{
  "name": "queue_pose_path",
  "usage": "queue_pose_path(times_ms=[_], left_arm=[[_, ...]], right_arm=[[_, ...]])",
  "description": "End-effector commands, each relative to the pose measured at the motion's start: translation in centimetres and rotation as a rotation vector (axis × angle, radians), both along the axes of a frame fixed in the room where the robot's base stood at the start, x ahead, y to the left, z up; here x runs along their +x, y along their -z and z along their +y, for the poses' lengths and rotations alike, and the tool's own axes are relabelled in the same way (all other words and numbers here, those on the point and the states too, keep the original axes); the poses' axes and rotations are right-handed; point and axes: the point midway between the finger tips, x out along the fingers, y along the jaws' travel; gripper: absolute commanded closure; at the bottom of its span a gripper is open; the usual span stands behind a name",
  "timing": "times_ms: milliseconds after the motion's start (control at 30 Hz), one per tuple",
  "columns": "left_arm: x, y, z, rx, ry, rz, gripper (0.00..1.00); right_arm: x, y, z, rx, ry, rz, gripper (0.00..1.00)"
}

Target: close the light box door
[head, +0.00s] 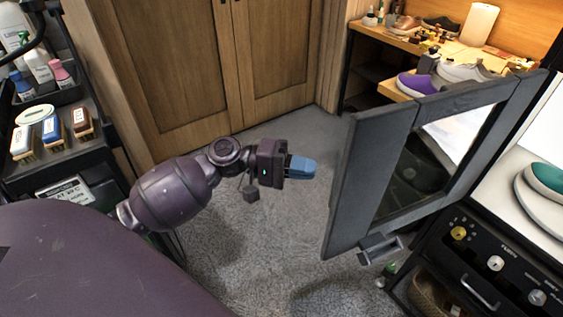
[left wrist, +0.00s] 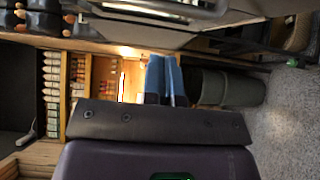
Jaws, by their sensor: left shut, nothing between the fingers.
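The light box door (head: 365,175) stands wide open in the head view, a dark grey frame around a glass pane, swung out into the room. A handle or latch part (head: 380,247) sticks out at its lower edge. The light box (head: 530,160) is at the right edge, white inside, with a teal and white shoe (head: 545,182) in it. My left gripper (head: 304,167), with blue fingers, is shut and empty, left of the door and apart from it. Its fingers also show in the left wrist view (left wrist: 166,78). My right gripper is not in view.
A control panel with knobs (head: 495,263) sits below the light box. A wooden bench (head: 395,90) with shoes stands behind the door. A black cart (head: 60,150) with brushes and bottles is at the left. Carpet (head: 265,240) is clear around my left gripper.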

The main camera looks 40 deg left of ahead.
Motion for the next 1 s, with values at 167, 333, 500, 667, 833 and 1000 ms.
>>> queue_pose_path(times_ms=[167, 333, 500, 667, 833, 1000], left_arm=[[-0.8, -0.2, -2.4, 0.0, 0.001, -0.003, 1.0], [-1.2, -0.1, -3.5, 0.0, 0.0, -0.001, 1.0], [-1.4, 0.0, -3.9, 0.0, -0.001, 0.0, 1.0], [-1.4, 0.0, -3.9, 0.0, -0.001, 0.0, 1.0], [-1.4, 0.0, -4.0, 0.0, -0.003, 0.0, 1.0], [-2.0, -0.3, -4.8, -0.002, -0.021, -0.002, 1.0]], right_arm=[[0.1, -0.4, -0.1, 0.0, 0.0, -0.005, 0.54], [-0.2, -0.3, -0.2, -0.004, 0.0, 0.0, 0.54], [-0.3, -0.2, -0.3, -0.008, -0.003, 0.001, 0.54], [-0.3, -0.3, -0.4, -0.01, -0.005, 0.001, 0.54], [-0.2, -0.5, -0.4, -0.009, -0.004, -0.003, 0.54], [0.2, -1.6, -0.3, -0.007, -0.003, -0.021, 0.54]])
